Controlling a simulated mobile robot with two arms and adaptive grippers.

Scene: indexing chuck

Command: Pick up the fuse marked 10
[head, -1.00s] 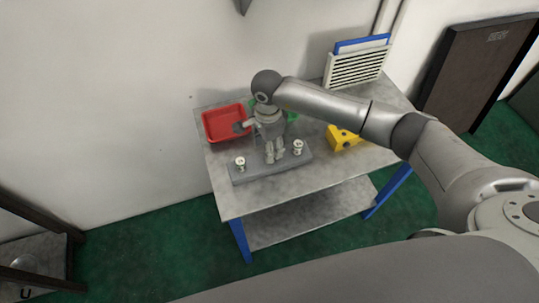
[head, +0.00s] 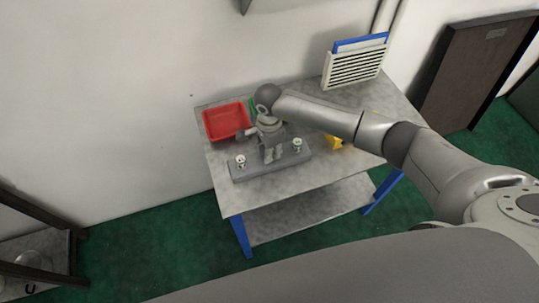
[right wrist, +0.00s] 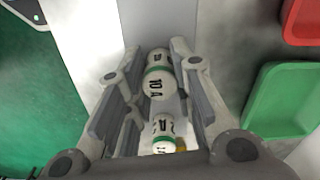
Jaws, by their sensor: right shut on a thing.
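A white fuse with a green band, marked 10 A (right wrist: 155,86), is between the pads of my right gripper (right wrist: 157,75) in the right wrist view. The gripper is shut on it. In the head view my right gripper (head: 272,152) is over the middle of a grey block (head: 250,173) and hides the held fuse there. A second, smaller-looking banded fuse (right wrist: 163,127) shows below it in the wrist view, its marking only partly readable. White fuses stand upright near the block's left end (head: 240,161) and right end (head: 297,145). My left gripper is not in view.
A red tray (head: 226,121) is on the table at the back left, and a green tray (right wrist: 285,100) is beside the gripper. A yellow object (head: 333,142) is partly behind my arm. A white slatted panel (head: 352,68) stands at the back right. The table's front is clear.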

